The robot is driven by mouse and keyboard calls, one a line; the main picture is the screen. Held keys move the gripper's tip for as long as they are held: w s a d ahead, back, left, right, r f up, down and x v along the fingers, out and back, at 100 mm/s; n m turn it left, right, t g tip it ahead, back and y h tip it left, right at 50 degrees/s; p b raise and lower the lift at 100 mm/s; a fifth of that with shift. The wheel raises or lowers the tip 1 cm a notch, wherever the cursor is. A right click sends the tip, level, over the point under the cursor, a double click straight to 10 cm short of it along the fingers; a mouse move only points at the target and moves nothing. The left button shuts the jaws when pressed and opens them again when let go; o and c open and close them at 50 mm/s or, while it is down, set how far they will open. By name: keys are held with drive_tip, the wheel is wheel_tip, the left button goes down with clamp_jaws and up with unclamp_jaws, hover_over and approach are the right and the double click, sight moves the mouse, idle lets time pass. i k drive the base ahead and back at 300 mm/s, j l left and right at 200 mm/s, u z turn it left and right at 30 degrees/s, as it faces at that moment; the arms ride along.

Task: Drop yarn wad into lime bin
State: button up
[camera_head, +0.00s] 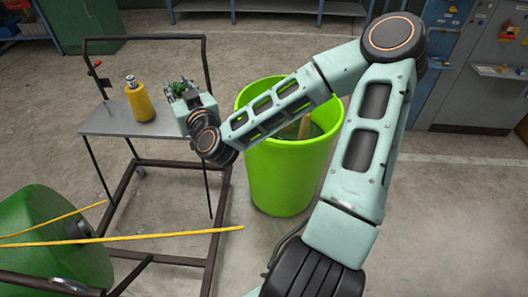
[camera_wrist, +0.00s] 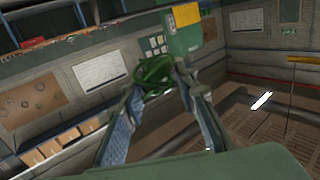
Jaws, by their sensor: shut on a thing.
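A tangled green yarn wad (camera_head: 181,86) is held at the tip of my gripper (camera_head: 176,94), above the right end of the cart's grey top. In the wrist view, the yarn wad (camera_wrist: 154,72) sits between the two fingertips of my gripper (camera_wrist: 158,80), which are shut on it. The lime bin (camera_head: 288,182) stands on the floor to the right of the cart, with its top open. My forearm crosses in front of its rim and hides part of the opening. A tan, stick-like thing shows inside it. The yarn wad is left of the bin, outside its rim.
A cart with a grey top (camera_head: 105,122) and dark tube frame bears a yellow bottle-like thing (camera_head: 139,104). A large green drum (camera_head: 55,240) with yellow bars is at lower left. Floor behind the bin is clear.

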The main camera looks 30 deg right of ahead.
sight(289, 136)
drive_tip(key=i+l+u, duration=0.1)
drive_tip(key=l+u, duration=0.85)
drive_tip(key=l, duration=0.2)
drive_tip(key=k+l+u, duration=0.2)
drive_tip(key=l, duration=1.25)
drive_tip(key=k+l, duration=0.1)
drive_tip(key=l, duration=0.7)
drive_tip(key=u, duration=0.05)
